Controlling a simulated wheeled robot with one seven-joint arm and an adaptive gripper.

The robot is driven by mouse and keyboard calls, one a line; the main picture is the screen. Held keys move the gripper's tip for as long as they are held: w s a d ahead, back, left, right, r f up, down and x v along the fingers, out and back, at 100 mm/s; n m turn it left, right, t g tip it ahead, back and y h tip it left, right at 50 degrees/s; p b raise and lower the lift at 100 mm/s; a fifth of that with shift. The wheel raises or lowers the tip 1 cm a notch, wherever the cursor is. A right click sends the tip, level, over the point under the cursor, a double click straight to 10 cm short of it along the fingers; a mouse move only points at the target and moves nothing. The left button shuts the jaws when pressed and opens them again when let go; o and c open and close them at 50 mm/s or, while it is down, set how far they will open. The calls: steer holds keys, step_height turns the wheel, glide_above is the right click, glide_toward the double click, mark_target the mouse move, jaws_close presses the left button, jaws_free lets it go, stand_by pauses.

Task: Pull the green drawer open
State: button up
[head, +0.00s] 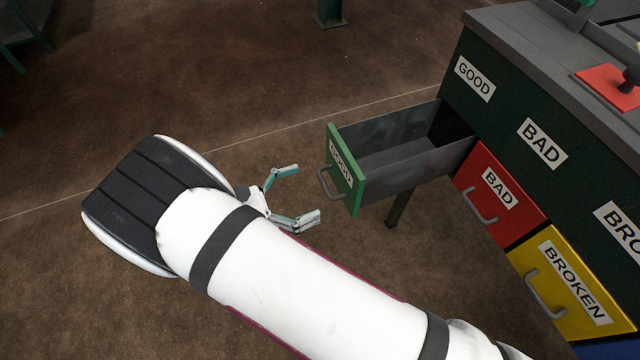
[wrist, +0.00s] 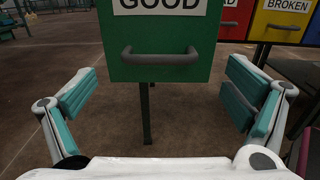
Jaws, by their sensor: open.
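The green drawer (head: 345,172), labelled GOOD, stands pulled far out of the dark cabinet in the head view, and its grey inside is bare where I can see it. Its grey handle (head: 325,183) is on the front. In the wrist view the green front (wrist: 160,65) is straight ahead, with the handle (wrist: 160,57) across it. My gripper (head: 308,193) is open and empty, a little in front of the handle and apart from it. In the wrist view its teal-padded fingers (wrist: 160,100) are spread wide, below and to either side of the handle.
The red BAD drawer (head: 497,197) and yellow BROKEN drawer (head: 568,285) are shut beside it. The cabinet top (head: 510,32) holds a red plate (head: 612,88) with a dark knob. A cabinet leg (head: 398,208) stands below. Brown floor is clear left of the drawer.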

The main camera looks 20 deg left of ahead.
steer(key=v, duration=0.7)
steer(key=shift+r, duration=0.1)
